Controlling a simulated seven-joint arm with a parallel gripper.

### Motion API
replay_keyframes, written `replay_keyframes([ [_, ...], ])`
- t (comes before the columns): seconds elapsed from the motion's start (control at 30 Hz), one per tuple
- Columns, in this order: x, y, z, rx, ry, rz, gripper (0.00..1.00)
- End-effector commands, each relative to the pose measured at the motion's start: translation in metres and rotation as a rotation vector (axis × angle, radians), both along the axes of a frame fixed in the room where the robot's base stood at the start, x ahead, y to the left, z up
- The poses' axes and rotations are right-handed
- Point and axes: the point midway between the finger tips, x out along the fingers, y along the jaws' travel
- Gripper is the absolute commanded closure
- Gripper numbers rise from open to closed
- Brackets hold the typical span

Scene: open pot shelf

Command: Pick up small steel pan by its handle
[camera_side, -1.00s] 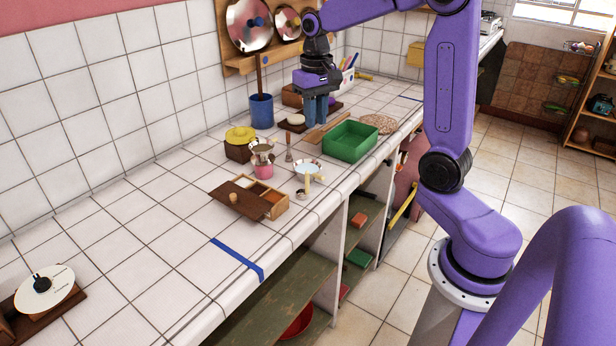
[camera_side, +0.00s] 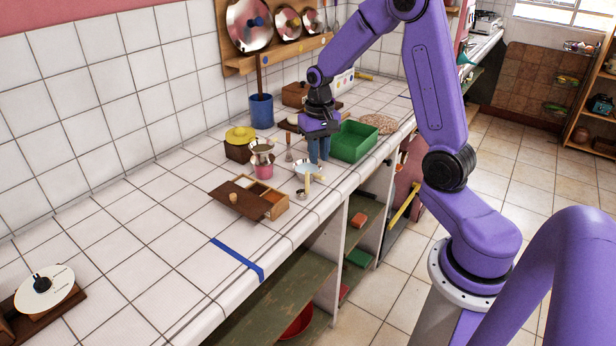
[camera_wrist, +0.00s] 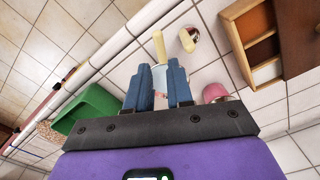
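The small steel pan (camera_side: 309,167) sits on the white tiled counter, its pale yellow handle (camera_side: 308,182) pointing toward the counter's front edge. In the wrist view the handle (camera_wrist: 159,46) shows just beyond my fingertips, and part of the pan shows between and behind them. My gripper (camera_side: 318,161) points down with blue fingers, just behind and to the right of the pan in the side view. In the wrist view my gripper (camera_wrist: 161,74) is open, with a gap between its fingers. The fingers hide much of the pan there.
A green bin (camera_side: 352,141) stands close to the right. A pink-based pot (camera_side: 262,172) stands left of the pan. The counter's front edge is close.

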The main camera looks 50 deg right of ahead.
Motion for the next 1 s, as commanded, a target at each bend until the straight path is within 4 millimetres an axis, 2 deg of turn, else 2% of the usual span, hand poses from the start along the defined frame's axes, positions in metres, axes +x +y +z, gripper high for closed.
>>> replay_keyframes([
  [0.17,-0.001,0.001,-0.010,0.000,0.001,0.001,0.79],
  [0.5,-0.003,0.003,-0.052,0.000,0.003,0.000,0.79],
  [0.8,-0.002,0.003,-0.056,0.000,0.000,0.000,0.79],
  [0.83,-0.002,0.003,-0.056,0.000,0.000,0.001,0.82],
  [0.9,-0.002,0.003,-0.056,0.000,0.000,0.001,1.00],
  [1.0,-0.002,0.003,-0.056,0.000,0.000,0.001,1.00],
])
